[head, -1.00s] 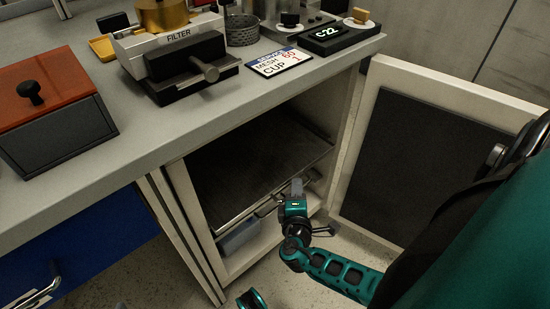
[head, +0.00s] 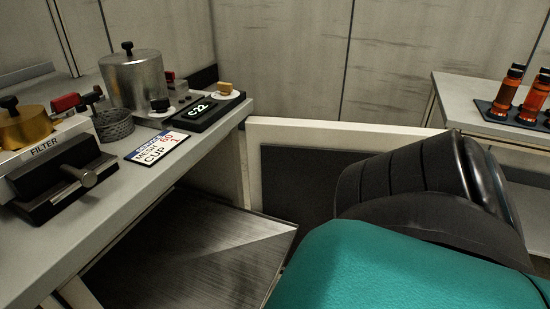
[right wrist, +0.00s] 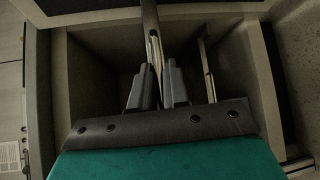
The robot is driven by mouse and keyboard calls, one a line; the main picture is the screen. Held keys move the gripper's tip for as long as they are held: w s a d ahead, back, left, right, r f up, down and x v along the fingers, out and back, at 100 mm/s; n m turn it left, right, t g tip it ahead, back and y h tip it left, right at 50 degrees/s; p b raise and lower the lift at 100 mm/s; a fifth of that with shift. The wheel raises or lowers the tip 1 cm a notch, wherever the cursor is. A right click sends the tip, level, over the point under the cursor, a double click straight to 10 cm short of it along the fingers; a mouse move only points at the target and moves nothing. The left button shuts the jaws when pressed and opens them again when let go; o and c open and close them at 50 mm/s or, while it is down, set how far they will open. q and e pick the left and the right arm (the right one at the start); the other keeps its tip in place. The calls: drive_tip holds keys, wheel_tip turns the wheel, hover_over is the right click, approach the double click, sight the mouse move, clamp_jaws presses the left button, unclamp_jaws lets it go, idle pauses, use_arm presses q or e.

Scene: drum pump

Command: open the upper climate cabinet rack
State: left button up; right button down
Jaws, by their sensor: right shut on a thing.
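The upper rack (head: 200,255) of the climate cabinet is a flat dark metal shelf below the counter in the head view. It sticks out past the counter edge, and its right corner catches the light. The cabinet door (head: 285,132) stands open behind it, partly hidden by my right arm. In the right wrist view my right gripper (right wrist: 157,84) is shut on the rack's front bar (right wrist: 154,45), a narrow strip between the fingers. The head view does not show this grip. My left gripper is in neither view.
The counter holds a filter unit (head: 62,172), a mesh cup (head: 113,125), a sign card (head: 157,147), a metal pot (head: 133,80) and a C-22 display (head: 203,112). A side table (head: 470,118) with orange bottles (head: 505,95) stands at the right.

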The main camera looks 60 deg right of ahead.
drive_tip(key=shift+d, duration=0.1)
drive_tip(key=c, duration=1.3)
unclamp_jaws()
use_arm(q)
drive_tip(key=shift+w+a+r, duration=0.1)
use_arm(e)
drive_tip(key=shift+o, duration=0.2)
